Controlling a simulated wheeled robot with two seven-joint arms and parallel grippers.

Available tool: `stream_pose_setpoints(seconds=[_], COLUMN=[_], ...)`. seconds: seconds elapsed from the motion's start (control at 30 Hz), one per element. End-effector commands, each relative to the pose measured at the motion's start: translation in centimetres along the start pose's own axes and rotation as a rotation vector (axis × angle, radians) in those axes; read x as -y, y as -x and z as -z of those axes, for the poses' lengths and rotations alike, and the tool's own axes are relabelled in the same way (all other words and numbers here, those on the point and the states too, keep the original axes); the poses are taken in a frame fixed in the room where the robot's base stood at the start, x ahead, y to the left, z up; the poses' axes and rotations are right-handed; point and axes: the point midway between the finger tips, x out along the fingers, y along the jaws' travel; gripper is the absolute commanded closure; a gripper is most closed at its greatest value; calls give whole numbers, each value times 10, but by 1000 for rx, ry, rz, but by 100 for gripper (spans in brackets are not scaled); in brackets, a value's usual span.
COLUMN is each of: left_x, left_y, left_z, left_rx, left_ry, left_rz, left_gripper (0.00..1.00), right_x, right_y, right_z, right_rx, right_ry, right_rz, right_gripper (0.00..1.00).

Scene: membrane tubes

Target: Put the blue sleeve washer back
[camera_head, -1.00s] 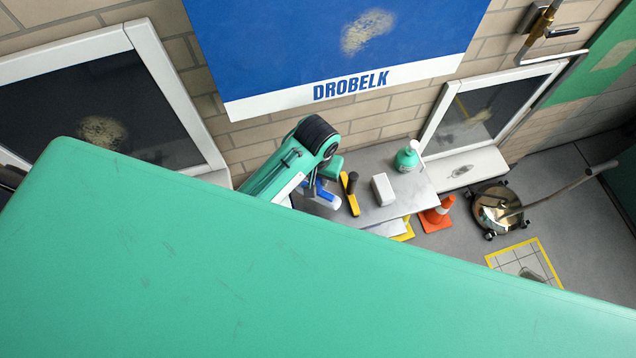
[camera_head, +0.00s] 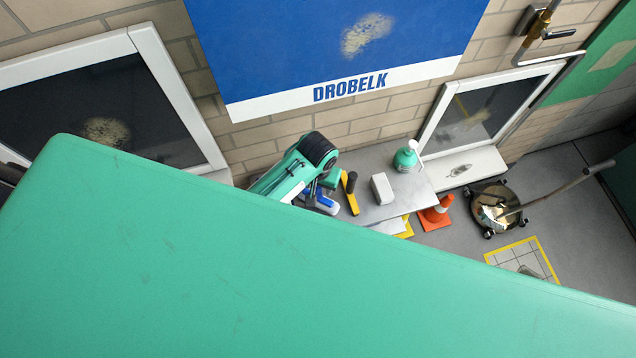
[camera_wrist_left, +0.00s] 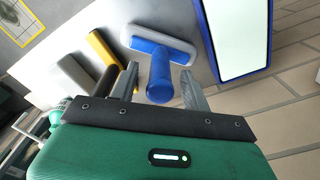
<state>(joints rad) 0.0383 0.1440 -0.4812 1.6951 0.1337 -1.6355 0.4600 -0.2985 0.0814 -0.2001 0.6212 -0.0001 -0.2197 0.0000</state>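The blue sleeve washer (camera_head: 322,203) is on the grey bench (camera_head: 408,200), partly hidden by my left arm in the head view. In the left wrist view the washer (camera_wrist_left: 150,46) shows a blue handle and a grey sleeve across its far end. My left gripper (camera_wrist_left: 159,73) is open, with one finger on each side of the blue handle and a gap visible on both sides. I cannot tell how high the fingers are relative to the handle. In the head view the left gripper (camera_head: 314,192) is small and partly hidden over the bench. My right gripper is not in view.
A yellow tool with a black handle (camera_head: 351,202), a white block (camera_head: 382,188) and a green bottle (camera_head: 405,160) stand right of the washer. A blue-edged white panel (camera_wrist_left: 237,38) is close right in the wrist view.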

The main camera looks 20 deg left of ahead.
Motion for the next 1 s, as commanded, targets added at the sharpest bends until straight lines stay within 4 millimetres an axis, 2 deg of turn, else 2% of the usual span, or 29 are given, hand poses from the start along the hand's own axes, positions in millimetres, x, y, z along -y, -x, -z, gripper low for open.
stream_pose_setpoints(seconds=[0.27, 0.37, 0.47, 0.83, 0.9, 1.0], left_x=[0, 0, 0, 0, 1, 0], left_y=[2, 9, 22, 96, 112, 119], left_z=[0, 1, 1, 1, 1, 0], left_rx=[-1, -3, -4, -5, -2, 0], left_ry=[0, 0, 0, 1, 0, -1], left_rz=[0, -1, -2, -2, 1, 0], left_gripper=[53, 53, 53, 53, 53, 53], right_x=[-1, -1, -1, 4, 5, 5], right_y=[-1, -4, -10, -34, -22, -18], right_z=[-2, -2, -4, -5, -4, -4], right_rx=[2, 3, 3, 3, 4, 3], right_ry=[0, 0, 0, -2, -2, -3], right_rz=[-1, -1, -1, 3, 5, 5], right_gripper=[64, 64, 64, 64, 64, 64])
